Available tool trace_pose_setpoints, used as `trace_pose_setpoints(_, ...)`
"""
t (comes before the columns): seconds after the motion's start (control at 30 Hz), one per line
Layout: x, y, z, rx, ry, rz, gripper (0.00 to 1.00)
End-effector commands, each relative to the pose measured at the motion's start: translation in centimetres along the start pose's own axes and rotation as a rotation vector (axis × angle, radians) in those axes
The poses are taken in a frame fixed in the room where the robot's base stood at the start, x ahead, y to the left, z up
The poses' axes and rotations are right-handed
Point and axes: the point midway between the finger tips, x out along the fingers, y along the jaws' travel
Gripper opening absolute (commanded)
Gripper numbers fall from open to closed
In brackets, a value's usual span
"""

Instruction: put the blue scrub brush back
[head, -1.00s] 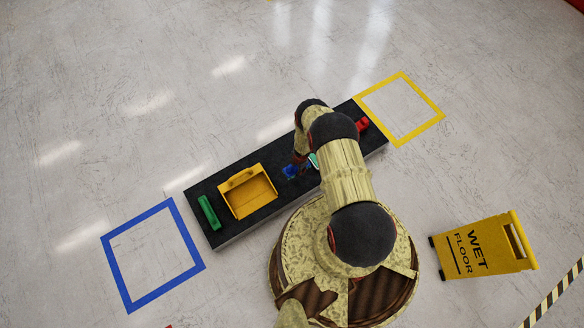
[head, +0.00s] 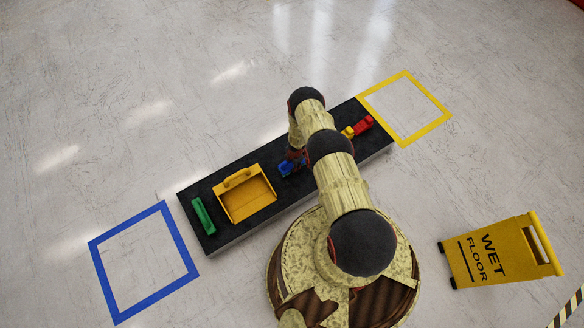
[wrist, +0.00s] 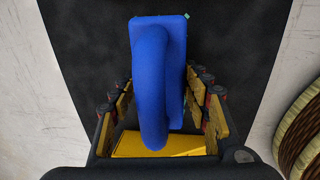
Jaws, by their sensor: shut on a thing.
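The blue scrub brush (head: 288,168) is on or just above the black conveyor, right of the yellow box; the head view does not show which. In the wrist view the brush (wrist: 158,80) fills the middle, its curved handle toward the camera. My gripper (wrist: 165,108) has its yellow-padded fingers on both sides of the brush and is shut on it. In the head view my gripper (head: 293,158) is partly hidden behind my arm.

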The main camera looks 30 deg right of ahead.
Motion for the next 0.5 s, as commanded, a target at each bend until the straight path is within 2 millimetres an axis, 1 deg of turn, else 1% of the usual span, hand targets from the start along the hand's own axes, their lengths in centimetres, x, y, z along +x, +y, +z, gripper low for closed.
trace_pose_setpoints(0.1,2.0,-0.2,0.0,-0.001,0.0,-0.001,0.15)
trace_pose_setpoints(0.2,3.0,-0.4,0.0,0.0,0.0,-0.001,0.15)
trace_pose_setpoints(0.3,3.3,-0.3,0.0,0.001,-0.001,0.001,0.15)
trace_pose_setpoints(0.5,3.2,-0.3,0.0,0.001,0.0,0.001,0.15)
